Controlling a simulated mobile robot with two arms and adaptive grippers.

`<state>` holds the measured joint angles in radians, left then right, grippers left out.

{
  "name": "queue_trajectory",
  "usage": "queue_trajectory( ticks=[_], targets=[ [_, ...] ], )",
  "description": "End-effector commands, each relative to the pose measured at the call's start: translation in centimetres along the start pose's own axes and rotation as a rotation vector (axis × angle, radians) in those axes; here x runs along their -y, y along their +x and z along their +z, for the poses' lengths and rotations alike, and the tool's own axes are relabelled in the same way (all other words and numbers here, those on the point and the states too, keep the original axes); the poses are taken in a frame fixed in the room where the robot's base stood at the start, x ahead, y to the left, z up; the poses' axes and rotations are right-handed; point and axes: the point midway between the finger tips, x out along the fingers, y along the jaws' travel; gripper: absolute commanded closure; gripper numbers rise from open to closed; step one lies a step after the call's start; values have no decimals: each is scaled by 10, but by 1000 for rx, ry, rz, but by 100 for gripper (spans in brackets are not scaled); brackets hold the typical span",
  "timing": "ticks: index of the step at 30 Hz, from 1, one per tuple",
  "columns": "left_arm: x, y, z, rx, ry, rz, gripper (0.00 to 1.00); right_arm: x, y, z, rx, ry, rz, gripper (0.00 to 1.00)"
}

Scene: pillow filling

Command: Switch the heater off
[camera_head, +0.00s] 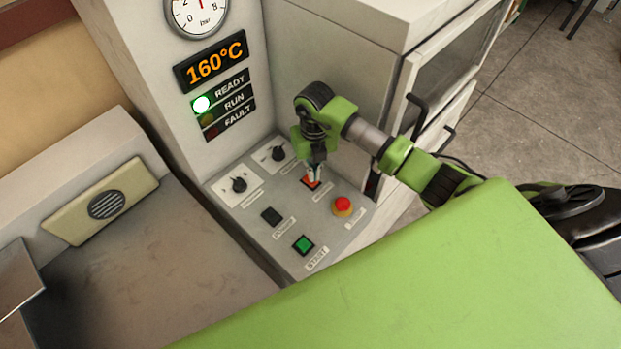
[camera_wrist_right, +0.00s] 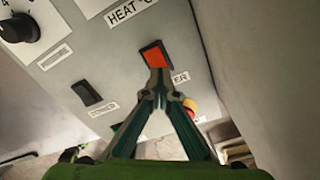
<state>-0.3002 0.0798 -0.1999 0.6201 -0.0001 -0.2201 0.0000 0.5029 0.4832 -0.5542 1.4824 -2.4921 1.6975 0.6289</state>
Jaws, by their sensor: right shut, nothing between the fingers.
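The heater switch is an orange-red rocker (camera_head: 310,182) on the grey sloped control panel, below the right knob. It also shows in the right wrist view (camera_wrist_right: 155,55), beside a partly hidden label ending in "ER". My right gripper (camera_head: 314,176) points down at the switch, shut and empty. In the right wrist view its joined fingertips (camera_wrist_right: 158,80) are at the switch's lower edge; I cannot tell whether they touch it. The display (camera_head: 212,62) reads 160°C, and the READY lamp (camera_head: 201,104) is lit white-green. My left gripper is not in view.
The panel (camera_head: 256,226) also bears a black power switch (camera_head: 271,216), a green start button (camera_head: 303,245), a red emergency knob (camera_head: 343,205) and two black dials (camera_head: 239,185). A cabinet wall (camera_head: 325,65) stands close behind my right gripper.

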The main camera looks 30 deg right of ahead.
Motion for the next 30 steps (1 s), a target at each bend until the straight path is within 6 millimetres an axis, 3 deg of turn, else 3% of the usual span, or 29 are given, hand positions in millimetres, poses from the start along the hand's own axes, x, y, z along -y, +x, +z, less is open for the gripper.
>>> queue_trajectory(
  ticks=[30],
  targets=[
    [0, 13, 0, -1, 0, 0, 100, 0, 16, 0, 0, 0, -1, 100]
  ],
)
